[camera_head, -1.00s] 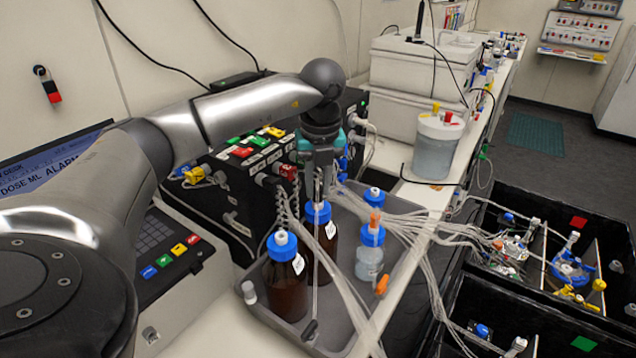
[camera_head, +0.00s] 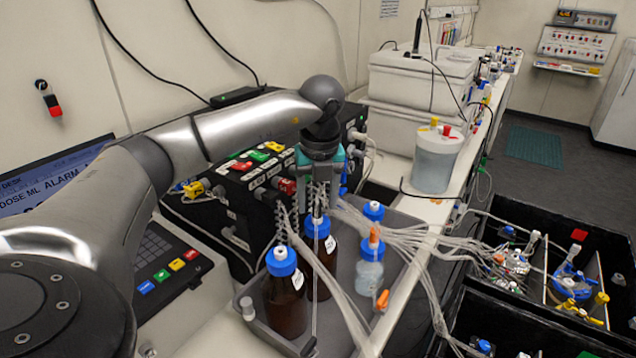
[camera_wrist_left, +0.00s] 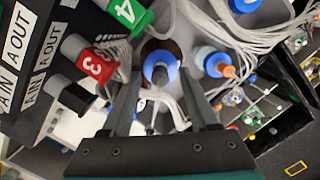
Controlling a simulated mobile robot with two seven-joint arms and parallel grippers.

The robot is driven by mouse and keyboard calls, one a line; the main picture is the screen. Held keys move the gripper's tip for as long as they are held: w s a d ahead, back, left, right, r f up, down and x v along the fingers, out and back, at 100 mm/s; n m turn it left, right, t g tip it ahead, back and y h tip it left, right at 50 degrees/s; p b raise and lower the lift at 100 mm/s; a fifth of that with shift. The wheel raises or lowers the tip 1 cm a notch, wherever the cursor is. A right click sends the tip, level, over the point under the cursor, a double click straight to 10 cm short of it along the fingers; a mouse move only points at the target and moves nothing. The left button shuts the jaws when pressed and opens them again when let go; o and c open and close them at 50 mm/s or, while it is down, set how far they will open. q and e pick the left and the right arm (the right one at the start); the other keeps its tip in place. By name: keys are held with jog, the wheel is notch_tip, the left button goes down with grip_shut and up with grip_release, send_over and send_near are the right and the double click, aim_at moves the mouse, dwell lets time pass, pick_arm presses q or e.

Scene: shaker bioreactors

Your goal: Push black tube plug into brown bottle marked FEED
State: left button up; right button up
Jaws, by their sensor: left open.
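Two brown bottles with blue caps stand in a grey tray: a front one (camera_head: 287,303) and one behind it (camera_head: 322,275). Their white labels are too small to read, so I cannot tell which says FEED. My left gripper (camera_head: 318,203) is open just above the rear bottle's blue cap (camera_head: 317,228). In the left wrist view that cap (camera_wrist_left: 160,68) shows between the fingers. A dark plug-like end (camera_head: 308,346) hangs on a thin clear tube at the tray's front. The wrist view shows a small dark piece (camera_wrist_left: 150,130) between the fingers, its identity unclear. My right gripper is not in view.
A clear bottle (camera_head: 369,272) with a blue cap and orange fitting stands right of the brown ones. Many clear tubes (camera_head: 405,228) drape across the tray. A black pump box (camera_head: 250,195) is behind left. Black bins (camera_head: 540,255) lie right.

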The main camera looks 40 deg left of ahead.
pick_arm(q)
notch_tip(320, 180, up, 15)
jog(key=s+d+p, duration=0.1)
jog(key=p, duration=0.1)
jog(key=shift+s+d, duration=0.2)
jog(key=shift+d, duration=0.2)
